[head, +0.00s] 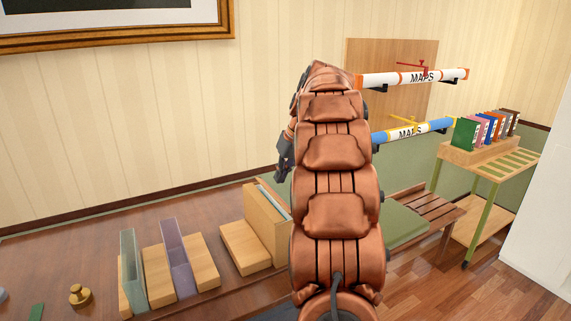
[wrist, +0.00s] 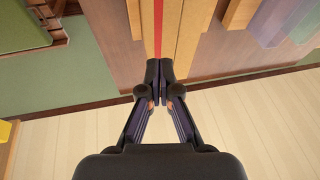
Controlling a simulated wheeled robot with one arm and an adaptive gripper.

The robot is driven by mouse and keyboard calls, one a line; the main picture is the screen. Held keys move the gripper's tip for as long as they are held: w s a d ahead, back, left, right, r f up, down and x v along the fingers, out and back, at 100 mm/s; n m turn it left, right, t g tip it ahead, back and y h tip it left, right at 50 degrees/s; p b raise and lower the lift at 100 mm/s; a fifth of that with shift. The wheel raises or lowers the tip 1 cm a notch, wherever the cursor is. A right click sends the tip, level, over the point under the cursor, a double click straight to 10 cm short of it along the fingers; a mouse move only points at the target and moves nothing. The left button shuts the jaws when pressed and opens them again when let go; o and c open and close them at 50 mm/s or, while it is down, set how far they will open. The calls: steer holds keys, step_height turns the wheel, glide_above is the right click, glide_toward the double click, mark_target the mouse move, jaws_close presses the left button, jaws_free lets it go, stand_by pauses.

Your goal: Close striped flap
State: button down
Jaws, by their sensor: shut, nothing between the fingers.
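In the wrist view a light wooden piece with a red stripe (wrist: 158,28) runs down the upper middle, up to my fingertips; it may be the striped flap. How far it is open I cannot tell. My gripper (wrist: 160,76) is shut and empty, its tips at the lower end of the red stripe. I cannot tell if they touch it. In the head view my gripper (head: 283,160) shows partly as dark fingers left of my arm, above a wooden box (head: 266,229). No red stripe shows on the box from there.
Purple (head: 176,258) and glass-like (head: 132,270) upright panels stand among wooden blocks on the brown table (head: 70,255). A brass knob (head: 79,294) is at front left. Map tubes (head: 445,76) hang on the back wall. A green-legged shelf (head: 483,168) with binders stands right.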

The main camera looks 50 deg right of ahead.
mark_target(268, 191)
steer(key=shift+w+a+f+p, duration=0.2)
steer(key=shift+a+f, duration=0.25)
steer(key=shift+f, duration=0.3)
steer(key=shift+w+a+f+p, duration=0.1)
steer(key=shift+a+f+p, duration=0.15)
steer(key=shift+a+f, duration=0.35)
steer(key=shift+w+a+f+h+b, duration=0.1)
steer(key=shift+a+f+h+b, duration=0.1)
steer(key=shift+h+b, duration=0.6)
steer(key=shift+w+a+f+g+h+b, duration=0.15)
steer(key=shift+a+f+g+h+b, duration=0.15)
steer(key=shift+g+h+b, duration=0.45)
steer(key=shift+w+a+f+n+h+b, duration=0.1)
steer(key=shift+a+f+n+h+b, duration=0.25)
steer(key=shift+h+b, duration=0.7)
steer(key=shift+r, duration=0.1)
steer(key=shift+s+d+r, duration=0.25)
steer(key=shift+d+r, duration=0.1)
steer(key=shift+d, duration=0.35)
